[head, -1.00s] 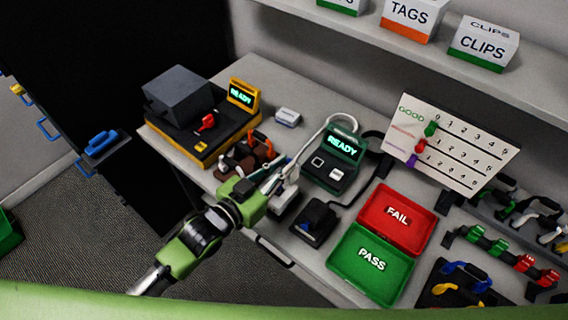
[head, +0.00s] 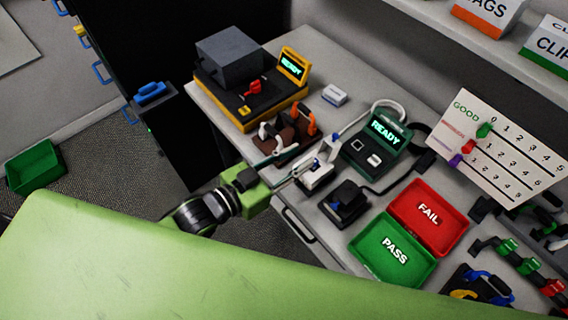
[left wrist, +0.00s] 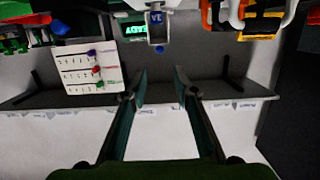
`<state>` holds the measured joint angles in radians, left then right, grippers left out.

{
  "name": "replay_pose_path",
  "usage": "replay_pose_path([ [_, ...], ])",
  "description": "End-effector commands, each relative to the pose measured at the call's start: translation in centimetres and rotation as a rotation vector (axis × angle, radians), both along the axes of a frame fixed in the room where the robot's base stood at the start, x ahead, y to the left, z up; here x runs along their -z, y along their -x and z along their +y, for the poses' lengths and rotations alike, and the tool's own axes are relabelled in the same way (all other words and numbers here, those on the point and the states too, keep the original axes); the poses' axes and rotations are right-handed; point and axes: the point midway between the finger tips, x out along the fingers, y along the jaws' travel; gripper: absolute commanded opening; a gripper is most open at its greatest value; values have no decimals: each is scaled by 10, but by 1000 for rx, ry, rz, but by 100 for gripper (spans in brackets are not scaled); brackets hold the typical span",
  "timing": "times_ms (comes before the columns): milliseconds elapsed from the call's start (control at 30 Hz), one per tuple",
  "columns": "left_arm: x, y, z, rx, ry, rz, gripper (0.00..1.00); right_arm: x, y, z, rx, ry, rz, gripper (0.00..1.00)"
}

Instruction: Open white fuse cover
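A small white fixture (head: 316,177) stands at the front of the bench, with a pale upright part and a cable; I take it for the fuse piece, but its cover is too small to make out. My left gripper (head: 298,160) is beside it, its fingers reaching toward it. In the left wrist view, the gripper (left wrist: 160,75) is open with nothing between its fingers. A white-grey part with a blue mark (left wrist: 157,30) is beyond the fingertips, apart from them. My right gripper is not in view.
A black-and-yellow tester (head: 248,108), a brown rack with clips (head: 283,139), a green READY unit (head: 378,148) and a black block (head: 346,200) stand around. Red FAIL (head: 460,232) and green PASS (head: 357,246) trays lie to the right. A small white box (head: 334,96) sits behind.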

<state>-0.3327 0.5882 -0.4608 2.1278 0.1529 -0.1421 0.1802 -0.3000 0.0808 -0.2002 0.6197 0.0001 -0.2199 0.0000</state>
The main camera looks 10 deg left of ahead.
Motion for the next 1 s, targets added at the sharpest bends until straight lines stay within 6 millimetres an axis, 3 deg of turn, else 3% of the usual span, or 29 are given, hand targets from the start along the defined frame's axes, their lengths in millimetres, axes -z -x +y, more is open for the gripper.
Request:
replay_pose_path([
  [100,-2,16,11,1,-1,4,27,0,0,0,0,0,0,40],
  [300,-5,29,21,0,0,2,27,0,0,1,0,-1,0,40],
  [1000,-5,31,23,-4,-3,5,27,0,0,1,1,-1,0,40],
])
